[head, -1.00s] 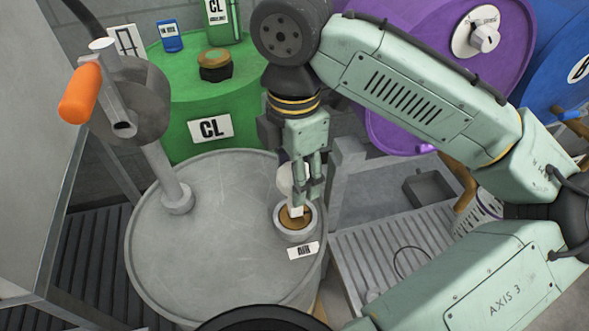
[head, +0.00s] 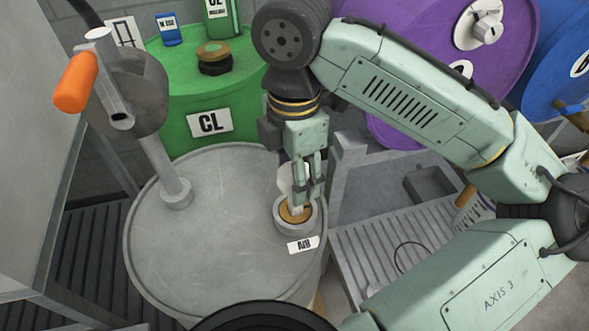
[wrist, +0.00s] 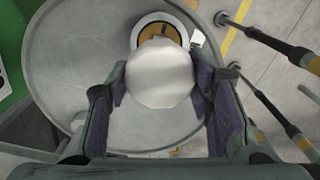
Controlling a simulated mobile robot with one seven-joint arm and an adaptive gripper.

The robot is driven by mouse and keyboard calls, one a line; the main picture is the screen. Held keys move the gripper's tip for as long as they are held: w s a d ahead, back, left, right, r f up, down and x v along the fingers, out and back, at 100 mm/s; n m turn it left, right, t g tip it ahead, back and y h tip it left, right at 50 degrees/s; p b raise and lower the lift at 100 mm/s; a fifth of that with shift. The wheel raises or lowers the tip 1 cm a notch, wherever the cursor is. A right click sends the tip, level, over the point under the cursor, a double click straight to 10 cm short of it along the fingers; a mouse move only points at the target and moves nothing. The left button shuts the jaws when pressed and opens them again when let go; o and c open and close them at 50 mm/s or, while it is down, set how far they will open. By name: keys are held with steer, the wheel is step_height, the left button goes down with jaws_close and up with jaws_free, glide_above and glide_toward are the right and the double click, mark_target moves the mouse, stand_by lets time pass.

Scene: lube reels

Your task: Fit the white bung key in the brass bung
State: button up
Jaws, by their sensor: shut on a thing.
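The brass bung (head: 295,214) sits in a grey collar near the right edge of the grey drum top (head: 220,240). My gripper (head: 305,192) is directly above it, pointing down, shut on the white bung key (head: 287,178). The key's lower end reaches down to the bung; I cannot tell whether it is seated in it or only touching. In the wrist view the key's broad white head (wrist: 160,75) lies between the two finger pads and hides most of the bung (wrist: 158,29). The key's tip is hidden there.
A hand pump with an orange handle (head: 76,82) stands on the drum's left side. A white label (head: 303,244) lies in front of the bung. A green drum (head: 205,95) stands behind and a purple drum (head: 420,60) at back right. A slatted grating (head: 400,255) is to the right.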

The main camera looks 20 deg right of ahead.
steer(key=shift+f+b, duration=0.5)
steer(key=shift+f, duration=0.5)
steer(key=o, duration=1.3)
step_height(320, 180, up, 12)
steer(key=shift+r, duration=0.1)
